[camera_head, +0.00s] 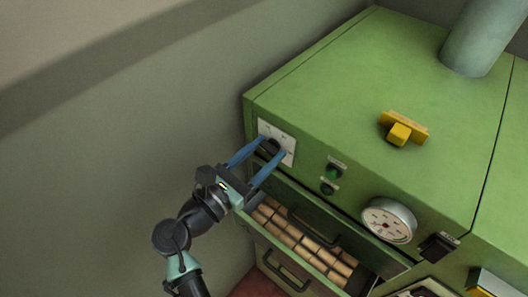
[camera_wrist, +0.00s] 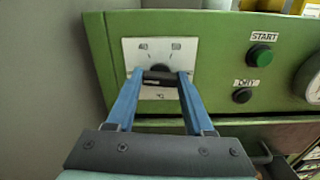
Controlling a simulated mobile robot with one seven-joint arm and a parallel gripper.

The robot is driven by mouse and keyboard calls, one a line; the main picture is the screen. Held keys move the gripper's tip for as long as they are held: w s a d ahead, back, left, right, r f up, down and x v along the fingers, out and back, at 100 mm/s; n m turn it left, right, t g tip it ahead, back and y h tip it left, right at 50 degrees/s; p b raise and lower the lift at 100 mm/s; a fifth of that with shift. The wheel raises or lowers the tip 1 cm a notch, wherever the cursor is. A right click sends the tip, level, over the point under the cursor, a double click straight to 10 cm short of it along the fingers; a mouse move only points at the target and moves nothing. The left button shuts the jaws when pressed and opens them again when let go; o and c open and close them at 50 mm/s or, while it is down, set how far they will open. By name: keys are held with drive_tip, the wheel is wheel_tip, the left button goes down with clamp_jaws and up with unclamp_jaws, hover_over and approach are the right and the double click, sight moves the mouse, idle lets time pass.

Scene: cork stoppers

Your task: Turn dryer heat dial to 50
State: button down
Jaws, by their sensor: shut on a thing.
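The dryer (camera_head: 340,90) is a green cabinet. Its heat dial is a dark knob (camera_head: 268,149) on a white plate (camera_head: 289,142) at the left end of the front face. In the wrist view the dark knob (camera_wrist: 159,76) sits in the middle of the white plate (camera_wrist: 133,52), with small marks above it and one below. The numbers are too small to read. My gripper (camera_head: 269,152) has its two blue fingers on either side of the knob and is shut on it. The fingertips (camera_wrist: 160,78) partly hide the knob and its pointing direction.
A green START button (camera_wrist: 261,56) and a dark button (camera_wrist: 242,95) lie right of the plate. A round gauge (camera_head: 389,220) juts out farther right. Below, an open drawer holds several corks (camera_head: 300,240). A grey wall (camera_head: 130,130) stands close on the left.

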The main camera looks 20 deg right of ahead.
drive_tip(key=m+b, duration=0.3)
drive_tip(key=m, duration=0.3)
drive_tip(key=shift+f+b, duration=0.15)
drive_tip(key=shift+b, duration=0.2)
drive_tip(key=m+b, duration=0.4)
drive_tip(key=m, duration=0.1)
drive_tip(key=shift+f+m, duration=0.1)
drive_tip(key=shift+m, duration=0.2)
drive_tip(key=m+b, duration=1.1)
drive_tip(key=shift+b, duration=0.3)
drive_tip(key=shift+c, duration=1.4)
unclamp_jaws()
drive_tip(key=shift+s+a, duration=0.1)
